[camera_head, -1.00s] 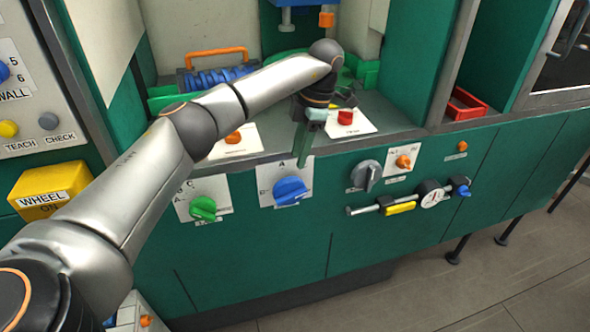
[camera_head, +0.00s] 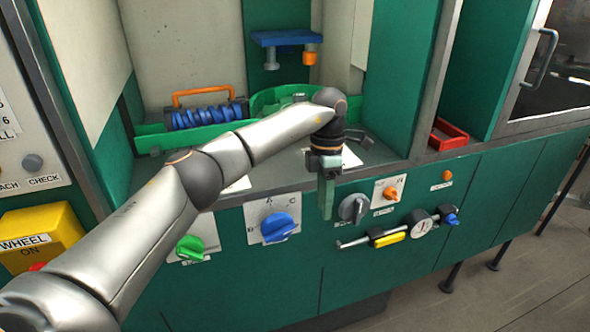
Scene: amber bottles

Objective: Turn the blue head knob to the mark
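The blue knob (camera_head: 278,228) sits on a white plate (camera_head: 257,211) with letters, A and C readable, on the green front panel. Its pointer end is angled, and I cannot tell exactly which mark it faces. My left gripper (camera_head: 326,200) hangs pointing down in front of the panel's upper edge, to the right of the blue knob and apart from it. It is seen nearly edge-on, so its opening is unclear. My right gripper is out of view.
A green knob (camera_head: 190,248) is left of the blue one. A grey knob (camera_head: 353,208), an orange knob (camera_head: 390,193) and a rail with a yellow block (camera_head: 388,239) and gauge (camera_head: 419,222) lie to the right. A yellow WHEEL box (camera_head: 40,235) stands at left.

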